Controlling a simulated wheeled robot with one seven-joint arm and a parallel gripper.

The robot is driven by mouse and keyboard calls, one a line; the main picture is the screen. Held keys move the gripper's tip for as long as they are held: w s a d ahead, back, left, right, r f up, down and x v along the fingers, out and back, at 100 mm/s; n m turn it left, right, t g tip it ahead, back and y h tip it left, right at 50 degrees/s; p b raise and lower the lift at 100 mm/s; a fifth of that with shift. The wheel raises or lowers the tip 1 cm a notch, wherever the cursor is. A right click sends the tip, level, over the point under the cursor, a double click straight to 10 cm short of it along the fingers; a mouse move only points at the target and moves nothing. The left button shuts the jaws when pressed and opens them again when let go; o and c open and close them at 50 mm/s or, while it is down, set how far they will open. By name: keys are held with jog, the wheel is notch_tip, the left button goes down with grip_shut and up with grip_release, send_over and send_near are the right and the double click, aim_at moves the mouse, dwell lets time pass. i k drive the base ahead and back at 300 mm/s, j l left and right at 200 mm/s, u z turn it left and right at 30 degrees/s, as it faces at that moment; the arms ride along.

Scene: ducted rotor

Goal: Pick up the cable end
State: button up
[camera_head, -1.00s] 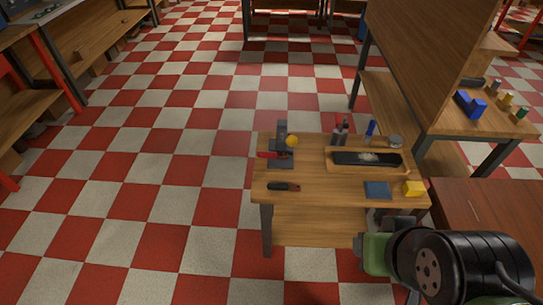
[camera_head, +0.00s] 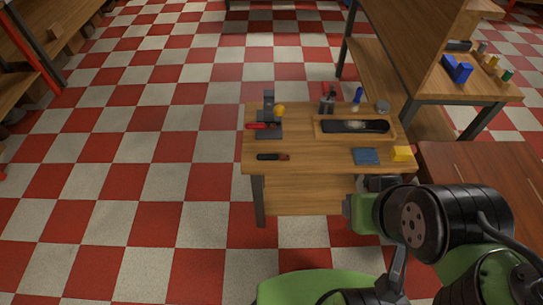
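I cannot make out a cable end in this view. A small wooden workbench (camera_head: 300,172) stands in the middle, with tools and parts on it. My green and black arm fills the lower right and reaches close in front of the bench's right side in the picture. My gripper's fingers do not show.
A reddish-brown table (camera_head: 480,165) and a shelf bench (camera_head: 470,97) stand right. Checkered floor (camera_head: 150,180) is open left.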

aim_at(249, 127)
jog(key=i+j+u, duration=0.1)
jog(key=j, duration=0.2)
jog(key=j+u, duration=0.15)
jog(key=j, duration=0.2)
jog(key=i+j+u, duration=0.35)
jog(key=i+j, duration=0.15)
jog(key=i+j+u, duration=0.35)
jog(key=i+j, duration=0.2)
jog(key=i+l+u, duration=0.2)
jog(key=i+u, duration=0.2)
jog(key=i, duration=0.15)
